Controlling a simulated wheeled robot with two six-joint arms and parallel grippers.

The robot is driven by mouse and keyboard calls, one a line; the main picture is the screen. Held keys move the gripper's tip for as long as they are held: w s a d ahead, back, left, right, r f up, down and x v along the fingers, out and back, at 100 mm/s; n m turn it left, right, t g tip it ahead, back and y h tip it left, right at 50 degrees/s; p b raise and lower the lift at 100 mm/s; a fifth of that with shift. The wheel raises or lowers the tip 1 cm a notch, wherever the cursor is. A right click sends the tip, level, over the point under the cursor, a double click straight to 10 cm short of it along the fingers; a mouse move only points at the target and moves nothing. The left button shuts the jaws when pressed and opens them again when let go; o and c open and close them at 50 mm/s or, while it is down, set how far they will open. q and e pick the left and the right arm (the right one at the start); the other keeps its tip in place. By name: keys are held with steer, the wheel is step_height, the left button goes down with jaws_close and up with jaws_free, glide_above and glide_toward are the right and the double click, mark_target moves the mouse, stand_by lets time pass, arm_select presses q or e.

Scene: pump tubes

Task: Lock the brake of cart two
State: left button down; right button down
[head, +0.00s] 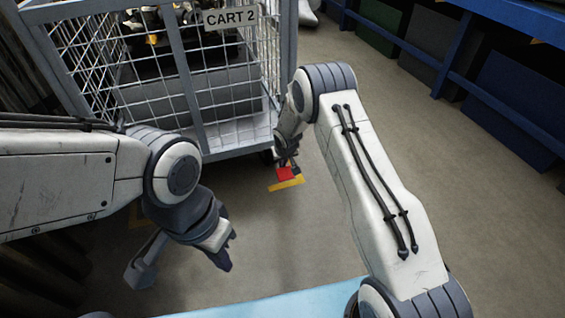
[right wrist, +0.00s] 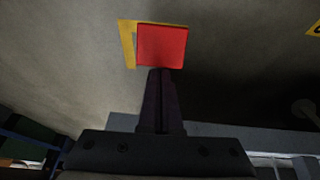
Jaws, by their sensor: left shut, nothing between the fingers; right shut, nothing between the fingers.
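Cart two is a grey wire-mesh cage cart (head: 190,65) with a "CART 2" sign (head: 230,18), at the top left of the head view. A red brake pedal (head: 285,174) sits low at the cart's front right corner. The pedal also shows in the right wrist view (right wrist: 162,45). My right gripper (head: 294,166) is shut and empty, close to the pedal. In the right wrist view its fingertips (right wrist: 160,72) appear just at the pedal's lower edge; I cannot tell whether they touch. My left gripper (head: 224,260) is shut and empty, low over the floor in front of the cart.
A yellow mark (head: 288,184) lies on the floor by the pedal. A blue rack with dark bins (head: 515,100) stands along the right. A light blue surface (head: 290,302) is at the bottom edge. The floor between cart and rack is clear.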

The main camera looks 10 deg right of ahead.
steer(key=shift+s+d+f, duration=0.1)
steer(key=shift+s+f, duration=0.4)
steer(key=shift+s, duration=0.1)
steer(key=r, duration=0.3)
steer(key=s+a+r+p, duration=0.1)
steer(key=r, duration=0.1)
steer(key=s+r, duration=0.6)
steer(key=r, duration=0.1)
steer(key=shift+d, duration=0.25)
steer(key=s+a+r+n+g+p, duration=0.1)
steer(key=s+a+r+p, duration=0.5)
steer(key=r, duration=0.5)
steer(key=s+a+r+n+p, duration=0.1)
steer(key=s+r+p, duration=0.3)
steer(key=s+r, duration=0.6)
steer(key=s+a+r+n+g+y+p, duration=0.15)
steer(key=s+r+p, duration=0.25)
steer(key=s+r, duration=0.45)
steer(key=s+r+n+g+p, duration=0.2)
steer(key=s+r+p, duration=0.35)
steer(key=s, duration=0.65)
step_height(320, 180, up, 37)
steer(key=p, duration=3.6)
steer(key=shift+w+r, duration=0.2)
steer(key=shift+w, duration=0.25)
